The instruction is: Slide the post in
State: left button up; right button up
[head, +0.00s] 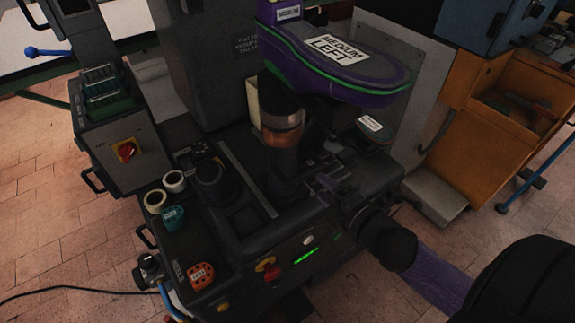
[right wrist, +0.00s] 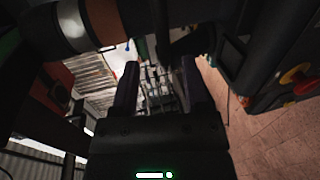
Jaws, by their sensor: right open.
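A dark upright cylinder with a copper-coloured band (head: 282,128) stands on the press base, below the purple "MEDIUM LEFT" form (head: 340,65). It may be the post, but I cannot tell for certain. The banded cylinder also crosses the upper left of the right wrist view (right wrist: 85,22). My right gripper (head: 328,184) is low over the front of the base, just right of the cylinder's lower part. In the right wrist view its two dark fingers (right wrist: 161,72) are spread apart, with nothing clearly held between them. My left gripper is not in view.
The press base (head: 320,232) carries a red knob (head: 270,272) and green display at its front. A control box with a red switch (head: 127,151) stands left. Rolls and small labelled items lie on the left ledge. An orange cabinet (head: 505,125) stands right, beyond open brick floor.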

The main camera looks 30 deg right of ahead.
aim_at(308, 176)
jog(key=x, duration=0.2)
jog(key=b+x, duration=0.1)
jog(key=x, duration=0.1)
jog(key=b+x, duration=0.1)
jog(key=x, duration=0.2)
jog(key=shift+w+d+f, duration=0.1)
jog(key=shift+f, duration=0.2)
jog(key=shift+w, duration=0.6)
jog(key=c, duration=0.7)
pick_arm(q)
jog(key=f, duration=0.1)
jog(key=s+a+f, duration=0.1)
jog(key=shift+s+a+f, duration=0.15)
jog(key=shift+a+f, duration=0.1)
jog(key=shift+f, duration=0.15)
pick_arm(e)
grip_shut()
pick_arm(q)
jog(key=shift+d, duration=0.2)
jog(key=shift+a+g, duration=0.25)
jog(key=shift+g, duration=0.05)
pick_arm(e)
jog(key=shift+f, duration=0.1)
